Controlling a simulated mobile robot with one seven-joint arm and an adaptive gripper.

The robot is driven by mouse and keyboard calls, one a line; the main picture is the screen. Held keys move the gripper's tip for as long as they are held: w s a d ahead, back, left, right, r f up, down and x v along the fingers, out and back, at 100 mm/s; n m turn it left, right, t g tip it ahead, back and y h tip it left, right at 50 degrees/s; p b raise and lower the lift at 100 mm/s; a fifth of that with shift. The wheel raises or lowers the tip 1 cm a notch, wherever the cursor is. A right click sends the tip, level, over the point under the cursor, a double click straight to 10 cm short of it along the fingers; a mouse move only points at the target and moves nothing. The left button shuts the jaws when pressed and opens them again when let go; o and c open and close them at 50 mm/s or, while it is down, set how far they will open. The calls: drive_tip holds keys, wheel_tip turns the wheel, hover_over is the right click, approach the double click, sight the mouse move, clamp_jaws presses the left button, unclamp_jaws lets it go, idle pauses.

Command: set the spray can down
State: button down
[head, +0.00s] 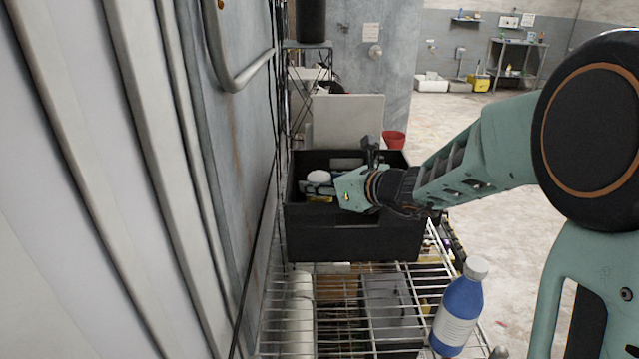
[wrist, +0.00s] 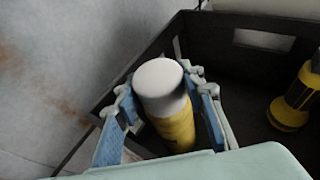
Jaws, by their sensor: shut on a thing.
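The spray can (wrist: 177,124) has a white cap and a yellow body. In the wrist view it stands nearly upright between the two fingers of my gripper (wrist: 165,105), which is shut on it. In the head view the can's white cap (head: 319,177) shows at my gripper (head: 318,189), inside the black crate (head: 352,243) near its left side. The crate wall (wrist: 222,22) also shows in the wrist view. The can's base is hidden, so I cannot tell whether it touches the crate floor.
A yellow and black object (wrist: 291,103) stands in the crate to the right. The crate sits on a wire rack (head: 336,312), with a blue bottle (head: 459,308) at its front right. A metal wall stands close on the left. A red bucket (head: 394,140) is behind.

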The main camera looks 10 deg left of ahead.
drive_tip(key=c, duration=1.3)
unclamp_jaws()
drive_tip(key=shift+o, duration=0.2)
drive_tip(key=v, duration=1.2)
